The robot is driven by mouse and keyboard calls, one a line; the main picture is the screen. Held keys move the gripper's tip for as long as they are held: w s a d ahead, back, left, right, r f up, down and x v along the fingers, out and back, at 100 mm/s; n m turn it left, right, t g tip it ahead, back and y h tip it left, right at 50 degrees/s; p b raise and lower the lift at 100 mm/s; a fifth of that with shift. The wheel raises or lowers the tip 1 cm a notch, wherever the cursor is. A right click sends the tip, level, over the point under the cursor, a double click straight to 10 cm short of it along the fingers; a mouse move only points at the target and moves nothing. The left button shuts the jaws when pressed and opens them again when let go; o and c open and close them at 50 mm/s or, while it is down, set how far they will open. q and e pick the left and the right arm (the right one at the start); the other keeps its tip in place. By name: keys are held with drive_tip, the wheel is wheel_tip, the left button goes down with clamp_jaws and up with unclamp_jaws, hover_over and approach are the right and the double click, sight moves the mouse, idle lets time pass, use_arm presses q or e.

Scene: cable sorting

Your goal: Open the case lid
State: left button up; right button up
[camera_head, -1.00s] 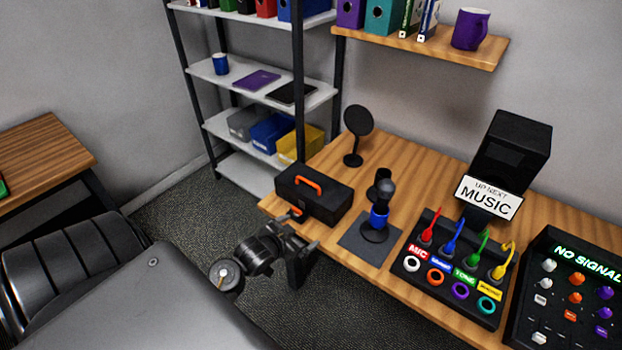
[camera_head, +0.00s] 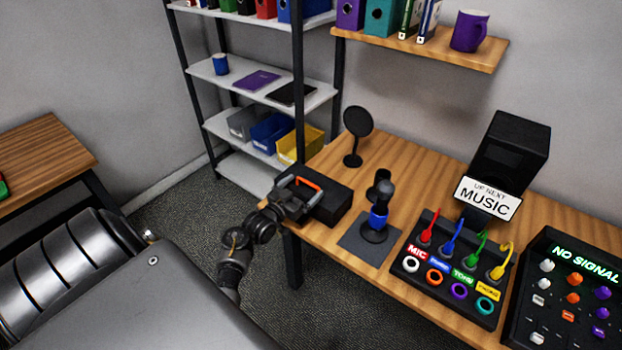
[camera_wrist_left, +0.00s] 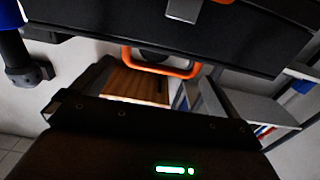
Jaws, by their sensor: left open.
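The black case (camera_head: 334,207) sits on the near left part of the wooden desk, with its lid looking shut. Its orange handle (camera_head: 307,184) is on top; the handle also shows in the left wrist view (camera_wrist_left: 190,72). There the dark case (camera_wrist_left: 120,25) fills the top, with a silver latch part (camera_wrist_left: 183,10) at the upper edge. My left gripper (camera_head: 296,196) is open at the case's front left, right by the handle, and covers much of the front. I cannot tell whether the fingers touch the case or straddle the handle. My right gripper is out of view.
A microphone (camera_head: 379,215) stands on a dark mat (camera_head: 362,246) right of the case. A round black disc on a stand (camera_head: 358,121) is behind. A panel with coloured cables (camera_head: 452,268) lies further right. A metal shelf unit (camera_head: 299,100) stands behind the desk's left end.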

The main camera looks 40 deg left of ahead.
sight(312, 179)
use_arm(q)
drive_tip(key=w, duration=0.5)
drive_tip(key=shift+w, duration=0.1)
drive_tip(key=c, duration=1.1)
